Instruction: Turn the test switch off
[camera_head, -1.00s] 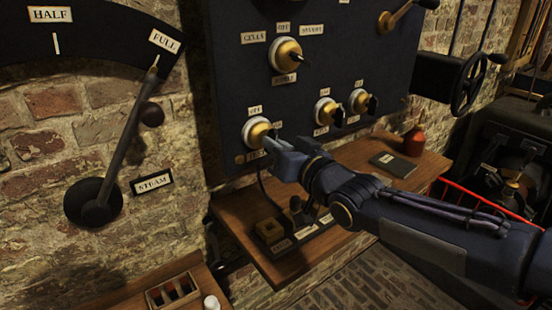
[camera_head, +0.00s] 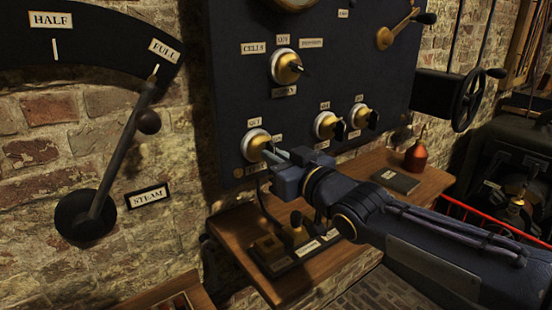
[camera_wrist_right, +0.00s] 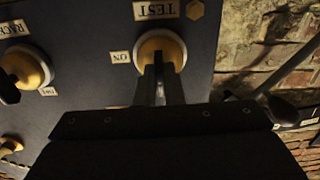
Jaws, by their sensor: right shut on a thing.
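The test switch (camera_head: 255,144) is a brass rotary knob on a white base at the lower left of the dark panel. In the right wrist view the knob (camera_wrist_right: 160,48) sits just below the TEST label (camera_wrist_right: 156,9), with an ON label (camera_wrist_right: 121,57) beside it; that picture is upside down. My right gripper (camera_head: 274,155) reaches it from the right. Its two fingers (camera_wrist_right: 160,82) are shut at the front of the knob on its handle, which they mostly hide. My left gripper is not in view.
Two more brass switches (camera_head: 327,125) (camera_head: 358,116) sit right of it, and a larger selector (camera_head: 286,67) above. Below is a wooden shelf (camera_head: 232,228) with a small key device (camera_head: 268,246), a dark book (camera_head: 395,181) and a red oil can (camera_head: 415,156). A steam lever (camera_head: 127,150) stands left.

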